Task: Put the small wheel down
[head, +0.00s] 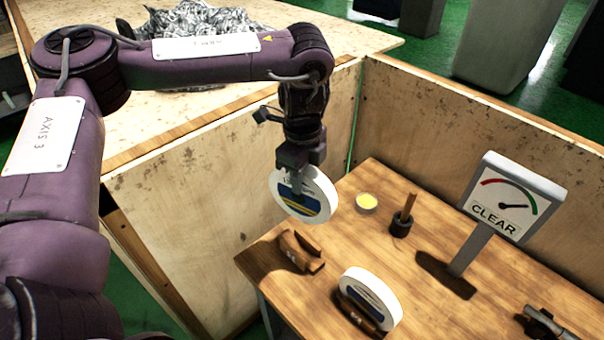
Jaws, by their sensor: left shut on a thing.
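My left gripper (298,178) points down and is shut on a white wheel (318,203) with a blue and yellow label. It holds this wheel upright, above the back left part of the wooden table (345,250). An empty brown wooden cradle (300,251) lies on the table below the held wheel. A second white wheel (372,296) stands in another wooden cradle (357,315) nearer the front. The held wheel looks somewhat smaller or similar in size; I cannot tell for sure. My right gripper is not in view.
A small dish with yellow content (366,202), a dark cup with a wooden handle (402,222) and a gauge sign reading CLEAR (508,205) stand on the table. A dark metal tool (545,324) lies at the right. Wooden panels (430,105) wall the back and left.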

